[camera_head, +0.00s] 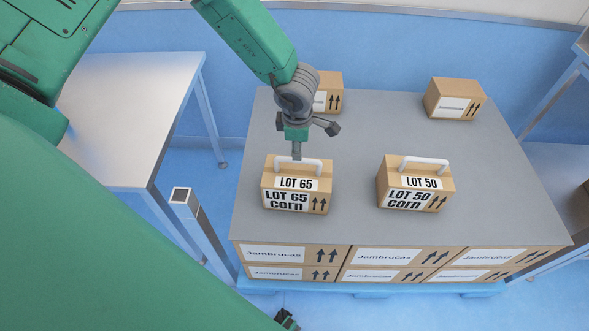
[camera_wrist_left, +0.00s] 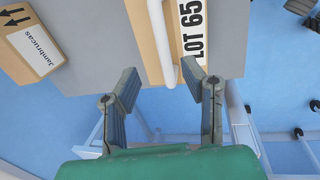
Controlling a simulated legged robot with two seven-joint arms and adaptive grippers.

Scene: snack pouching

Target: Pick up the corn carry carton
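A brown corn carton marked LOT 65 (camera_head: 285,198) stands upright on the grey pallet top, with a white carry handle (camera_head: 311,164) on its top. A second corn carton, LOT 50 (camera_head: 400,197), stands to its right with a similar handle. My left gripper (camera_head: 312,143) is just above and behind the LOT 65 handle. In the left wrist view its fingers (camera_wrist_left: 162,76) are spread, with the white handle (camera_wrist_left: 158,40) between them; I cannot tell whether they touch it. A dark piece at the bottom edge, perhaps my right gripper (camera_head: 287,318), is mostly hidden.
The grey pallet top (camera_head: 350,130) is clear between cartons. Two more cartons stand at its back, one partly behind my left gripper (camera_head: 328,90) and one at right (camera_head: 453,98). A steel table (camera_head: 130,100) is at left; a metal post (camera_head: 200,225) stands nearby.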

